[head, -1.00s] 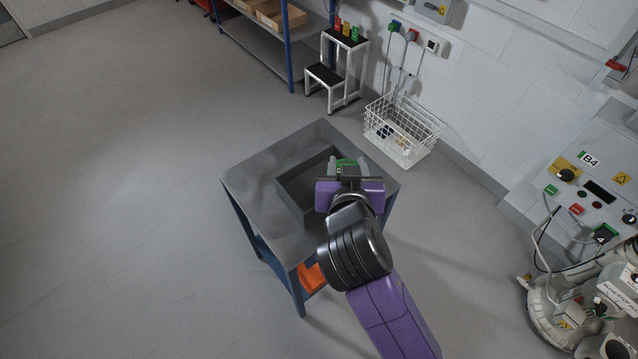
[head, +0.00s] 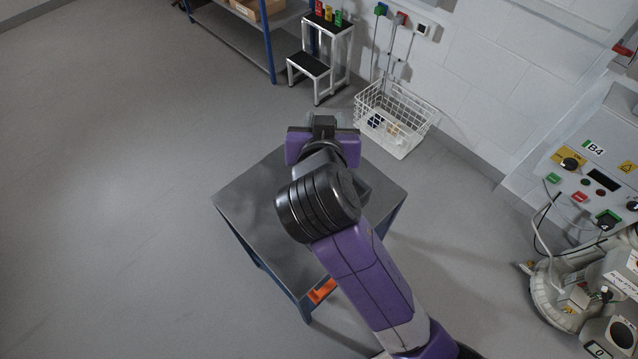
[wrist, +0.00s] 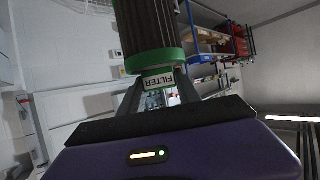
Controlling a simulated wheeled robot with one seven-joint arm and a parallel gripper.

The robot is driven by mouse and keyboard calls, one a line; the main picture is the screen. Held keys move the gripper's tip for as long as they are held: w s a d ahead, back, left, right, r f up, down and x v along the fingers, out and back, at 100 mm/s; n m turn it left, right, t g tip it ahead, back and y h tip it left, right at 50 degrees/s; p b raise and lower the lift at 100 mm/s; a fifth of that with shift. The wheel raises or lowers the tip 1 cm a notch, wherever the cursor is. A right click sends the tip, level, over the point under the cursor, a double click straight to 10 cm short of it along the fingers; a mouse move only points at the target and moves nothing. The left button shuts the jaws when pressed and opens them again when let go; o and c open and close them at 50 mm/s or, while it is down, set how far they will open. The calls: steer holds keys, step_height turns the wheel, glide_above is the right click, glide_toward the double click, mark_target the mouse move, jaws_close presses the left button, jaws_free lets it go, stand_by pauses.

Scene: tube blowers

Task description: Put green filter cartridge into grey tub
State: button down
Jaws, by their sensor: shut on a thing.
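The green filter cartridge (wrist: 152,62) shows in the wrist view. It has a dark ribbed body, a green end cap and a FILTER label. My gripper (wrist: 158,88) is shut on the cap end, and the body extends up beyond the top of the frame. In the head view my gripper (head: 323,125) is over the far part of the grey table (head: 250,200), and the cartridge is hidden there. The grey tub (head: 364,190) is almost wholly hidden behind my arm; only a grey piece, apparently its right side, shows on the table.
A white wire basket (head: 393,120) stands on the floor beyond the table. A step stool (head: 318,65) is behind it, near a shelf rack (head: 235,40). A B4 control panel (head: 600,180) is at right. Floor at left is clear.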

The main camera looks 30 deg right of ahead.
step_height(320, 180, down, 19)
steer(key=p, duration=0.1)
stand_by(0.3)
steer(key=shift+f, duration=0.1)
steer(key=c, duration=0.9)
jaws_free()
steer(key=shift+o, duration=0.2)
steer(key=b+v, duration=0.2)
steer(key=v, duration=1)
steer(key=shift+r, duration=0.2)
